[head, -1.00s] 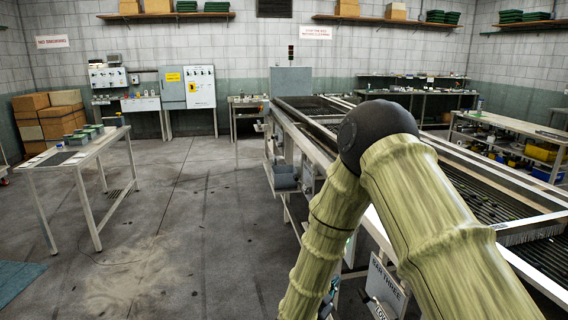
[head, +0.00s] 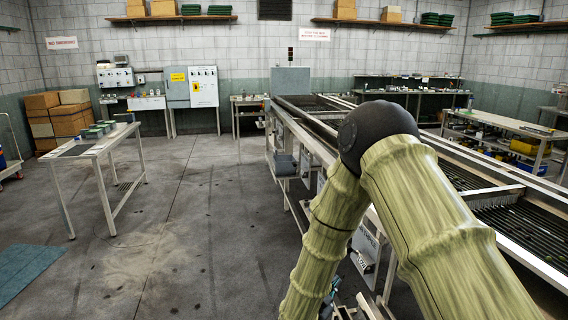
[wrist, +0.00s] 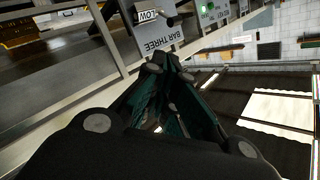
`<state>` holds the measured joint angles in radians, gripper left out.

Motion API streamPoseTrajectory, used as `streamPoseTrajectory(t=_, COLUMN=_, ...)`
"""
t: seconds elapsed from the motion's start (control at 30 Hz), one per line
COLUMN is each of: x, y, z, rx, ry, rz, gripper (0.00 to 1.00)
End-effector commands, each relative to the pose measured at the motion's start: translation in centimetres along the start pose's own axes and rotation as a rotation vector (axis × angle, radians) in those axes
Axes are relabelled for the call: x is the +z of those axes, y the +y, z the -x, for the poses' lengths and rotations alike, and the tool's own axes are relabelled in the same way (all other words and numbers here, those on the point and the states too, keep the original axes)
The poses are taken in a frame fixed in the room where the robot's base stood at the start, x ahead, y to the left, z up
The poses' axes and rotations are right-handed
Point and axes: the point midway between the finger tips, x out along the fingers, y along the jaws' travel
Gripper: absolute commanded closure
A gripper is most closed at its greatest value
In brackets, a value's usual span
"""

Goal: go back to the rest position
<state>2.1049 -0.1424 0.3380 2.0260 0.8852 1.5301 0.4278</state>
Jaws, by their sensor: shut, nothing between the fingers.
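My gripper (wrist: 172,62) shows in the wrist view. Its dark green and black fingers come together at the tips, with nothing held between them. Beyond the tips, a grey panel lettered "BAR THREE" (wrist: 185,32) and a "LOW" label (wrist: 148,15) hang on the side of the roller sizer. In the head view my folded arm covers the right middle of the picture, and my gripper itself is out of sight there. The roller sizer (head: 318,140) runs away from me behind the arm, with its dark rollers partly hidden.
A white-framed table (head: 105,143) with small boxes stands at left. Cardboard boxes (head: 55,120) are stacked in the far left corner. Control cabinets (head: 190,87) line the back wall. A bench with bins (head: 495,122) is at right. The floor (head: 190,230) between table and sizer is open.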

Motion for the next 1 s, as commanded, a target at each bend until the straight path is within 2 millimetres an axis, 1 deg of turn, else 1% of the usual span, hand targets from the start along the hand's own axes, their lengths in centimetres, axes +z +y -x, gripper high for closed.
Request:
streamPoseTrajectory(t=0.03, x=0.6, y=1.4, z=0.0, rx=0.006, ry=-0.029, rz=0.028, gripper=1.0)
streamPoseTrajectory(t=0.17, x=2.2, y=3.9, z=0.1, rx=0.01, ry=-0.108, rz=0.092, gripper=1.0)
streamPoseTrajectory(t=0.37, x=5.0, y=8.9, z=1.0, rx=0.019, ry=-0.255, rz=0.211, gripper=1.0)
streamPoseTrajectory(t=0.4, x=5.5, y=10.2, z=1.3, rx=0.022, ry=-0.29, rz=0.24, gripper=1.0)
streamPoseTrajectory(t=0.47, x=6.4, y=12.1, z=1.9, rx=0.026, ry=-0.346, rz=0.283, gripper=1.0)
streamPoseTrajectory(t=0.57, x=8.0, y=16.1, z=3.3, rx=0.034, ry=-0.46, rz=0.37, gripper=1.0)
streamPoseTrajectory(t=0.67, x=9.6, y=21.3, z=5.8, rx=0.047, ry=-0.609, rz=0.478, gripper=1.0)
streamPoseTrajectory(t=0.7, x=10.2, y=23.9, z=7.2, rx=0.052, ry=-0.683, rz=0.527, gripper=1.0)
streamPoseTrajectory(t=0.77, x=10.8, y=27.6, z=9.7, rx=0.06, ry=-0.799, rz=0.603, gripper=1.0)
streamPoseTrajectory(t=0.8, x=11.0, y=30.1, z=11.4, rx=0.064, ry=-0.876, rz=0.651, gripper=1.0)
streamPoseTrajectory(t=0.87, x=11.1, y=33.2, z=14.0, rx=0.067, ry=-0.981, rz=0.714, gripper=1.0)
streamPoseTrajectory(t=0.9, x=11.1, y=35.0, z=15.6, rx=0.068, ry=-1.044, rz=0.749, gripper=1.0)
streamPoseTrajectory(t=0.97, x=10.8, y=37.5, z=17.8, rx=0.071, ry=-1.13, rz=0.795, gripper=1.0)
streamPoseTrajectory(t=1.0, x=10.5, y=38.9, z=19.3, rx=0.072, ry=-1.185, rz=0.823, gripper=1.0)
